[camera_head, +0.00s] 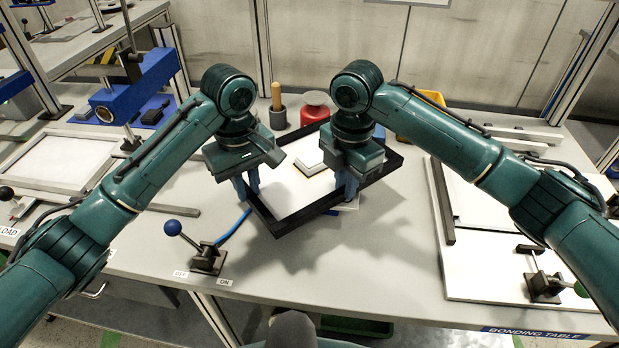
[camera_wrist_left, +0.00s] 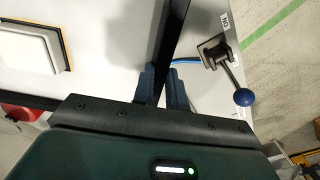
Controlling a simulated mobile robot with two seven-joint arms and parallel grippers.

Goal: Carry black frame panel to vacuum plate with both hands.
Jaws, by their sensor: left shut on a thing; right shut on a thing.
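The black frame panel (camera_head: 286,226) is a dark rectangular frame around a bright white inside. It lies at an angle in the middle of the head view, over the bench. My left gripper (camera_head: 247,190) is shut on its left bar. My right gripper (camera_head: 346,186) is shut on the frame's right part; its fingers are partly hidden. In the left wrist view, a black bar (camera_wrist_left: 174,45) passes between my left fingers (camera_wrist_left: 164,86). Any gap under the frame is unclear.
A blue-knobbed ON/OFF lever (camera_head: 205,255) stands close in front, with a blue hose (camera_head: 234,228). A pale block (camera_head: 309,162) shows within the frame's outline. A white plate (camera_head: 485,262) lies right.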

